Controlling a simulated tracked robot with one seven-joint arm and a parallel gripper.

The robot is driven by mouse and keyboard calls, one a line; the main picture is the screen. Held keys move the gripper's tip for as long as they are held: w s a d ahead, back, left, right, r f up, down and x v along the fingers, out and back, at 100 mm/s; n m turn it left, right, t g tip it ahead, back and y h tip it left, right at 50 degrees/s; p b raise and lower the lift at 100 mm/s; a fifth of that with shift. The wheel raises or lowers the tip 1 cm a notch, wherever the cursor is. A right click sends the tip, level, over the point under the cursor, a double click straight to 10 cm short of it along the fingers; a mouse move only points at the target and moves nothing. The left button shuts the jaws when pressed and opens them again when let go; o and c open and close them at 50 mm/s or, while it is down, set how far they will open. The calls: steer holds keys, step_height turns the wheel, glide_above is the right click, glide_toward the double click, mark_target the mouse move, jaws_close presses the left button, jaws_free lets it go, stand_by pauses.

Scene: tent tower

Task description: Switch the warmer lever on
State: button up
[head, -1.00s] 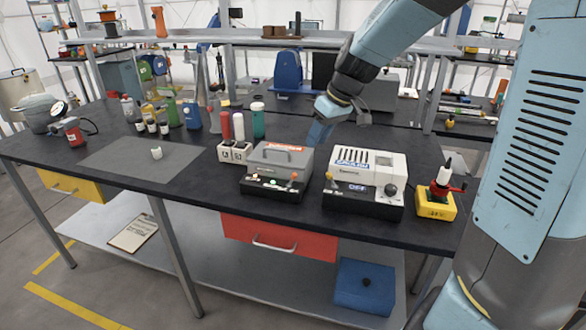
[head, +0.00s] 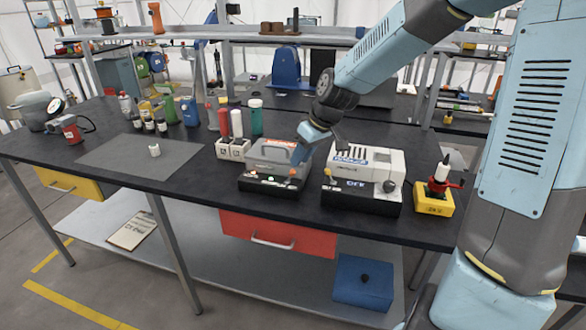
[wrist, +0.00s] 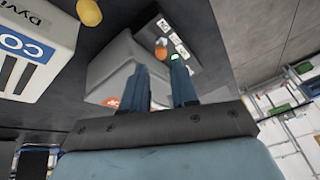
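The warmer (head: 262,160) is a grey box with an orange label and a black front panel, at mid-bench in the head view. Its lever (head: 292,172) has an orange knob at the panel's right end. A green light (head: 271,178) shows on the panel. My gripper (head: 298,160) hangs over the right side of the warmer, just behind the knob. In the wrist view, my gripper (wrist: 160,80) has its two fingers apart with nothing between them. The orange knob (wrist: 161,50) shows just beyond the fingertips. Contact with the lever cannot be made out.
A white machine (head: 370,163) with a blue label and a yellow knob (head: 327,172) stands close on the right. A white rack (head: 232,150) with bottles stands behind left. A yellow stand (head: 433,198) is at the right edge. The grey mat (head: 135,165) is mostly free.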

mark_target(290, 176)
steer(key=shift+x, duration=2.55)
steer(key=shift+d, duration=0.1)
jaws_close()
